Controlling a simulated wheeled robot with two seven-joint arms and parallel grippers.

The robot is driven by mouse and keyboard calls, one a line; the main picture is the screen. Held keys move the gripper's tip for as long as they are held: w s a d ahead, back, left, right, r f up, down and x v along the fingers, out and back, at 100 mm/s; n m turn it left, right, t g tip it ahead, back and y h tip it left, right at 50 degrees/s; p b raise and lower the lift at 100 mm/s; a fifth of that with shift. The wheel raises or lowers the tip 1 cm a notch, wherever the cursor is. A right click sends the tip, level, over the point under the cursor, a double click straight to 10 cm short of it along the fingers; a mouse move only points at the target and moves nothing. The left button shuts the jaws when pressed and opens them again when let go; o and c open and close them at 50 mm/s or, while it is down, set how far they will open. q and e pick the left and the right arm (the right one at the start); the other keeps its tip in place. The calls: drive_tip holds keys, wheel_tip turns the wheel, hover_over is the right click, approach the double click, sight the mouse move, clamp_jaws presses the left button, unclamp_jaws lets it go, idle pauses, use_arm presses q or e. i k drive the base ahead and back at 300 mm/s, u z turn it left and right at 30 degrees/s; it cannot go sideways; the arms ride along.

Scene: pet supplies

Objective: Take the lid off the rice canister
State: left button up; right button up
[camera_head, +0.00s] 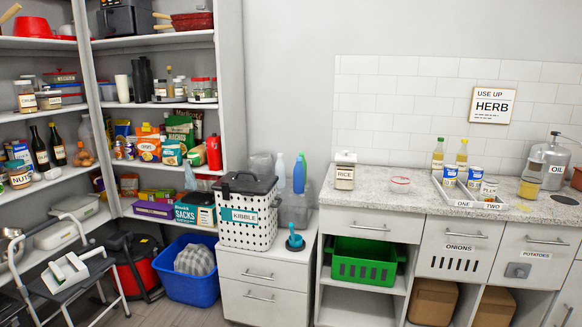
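The rice canister (344,177) stands upright on the left part of the speckled counter, near the tiled wall. It is a small clear-sided container with pale contents and a label reading RICE. Its light lid (346,157) sits on top. Neither of my grippers shows in the head view, so nothing of mine is touching the canister.
A tray (468,206) with cans and bottles is farther right. A KIBBLE bin (248,233) stands on a lower cabinet to the left. The counter (372,199) in front of the canister is clear.

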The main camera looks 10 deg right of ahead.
sight(344, 156)
drive_tip(key=u, duration=0.4)
drive_tip(key=i, duration=0.85)
drive_tip(key=z, duration=0.6)
drive_tip(key=i, duration=1.6)
drive_tip(key=z, duration=1.25)
